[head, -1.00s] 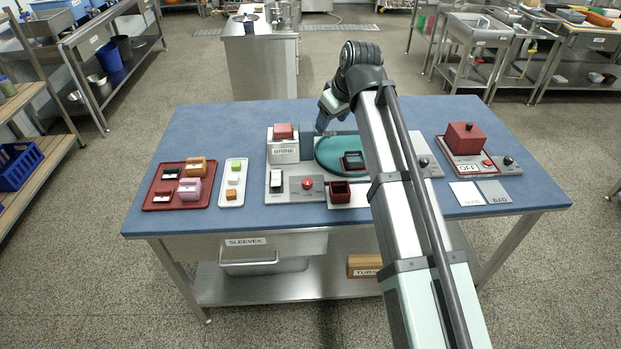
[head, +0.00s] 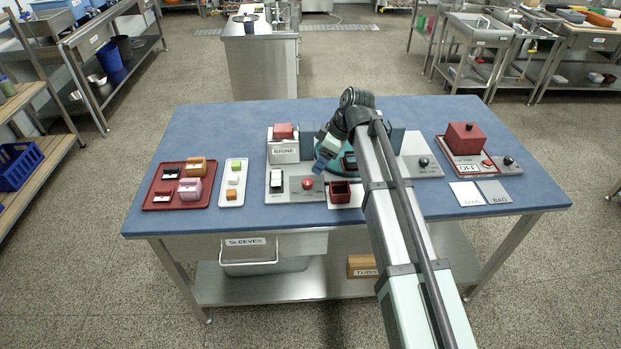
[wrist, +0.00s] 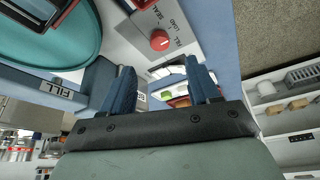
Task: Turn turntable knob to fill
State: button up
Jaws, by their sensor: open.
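The red turntable knob (head: 307,183) sits on a grey panel at the front left of the turntable. In the wrist view the knob (wrist: 160,41) is beside the printed words SEAL, LOAD and FILL; I cannot tell which one it points at. The teal turntable (head: 326,171) is partly hidden by my arm, and its rim (wrist: 92,48) fills the upper left of the wrist view. My gripper (head: 321,168) hangs over the turntable's left part, behind the knob and apart from it. In the wrist view its blue fingers (wrist: 162,68) are spread with nothing held.
A BRINE block (head: 284,151) with a red top stands left of the turntable. A black-and-white switch (head: 276,181) is left of the knob and a dark red open box (head: 340,193) right of it. A red tray (head: 150,204) and a white tray (head: 231,200) lie farther left.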

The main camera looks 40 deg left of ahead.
aim_at(308, 182)
jog(key=x, duration=0.9)
jog(key=shift+a+f, duration=0.1)
jog(key=shift+f, duration=0.15)
jog(key=shift+c, duration=0.3)
jog(key=c, duration=1)
jog(key=m, duration=0.2)
jog(key=m+t, duration=0.2)
jog(key=m, duration=0.1)
jog(key=shift+s+m, duration=0.3)
jog(key=m+t, duration=0.1)
jog(key=m, duration=0.2)
jog(key=m+t, duration=0.1)
jog(key=m, duration=0.2)
jog(key=shift+s+t+h, duration=0.15)
jog(key=shift+t+h, duration=0.15)
jog(key=shift+m, duration=0.3)
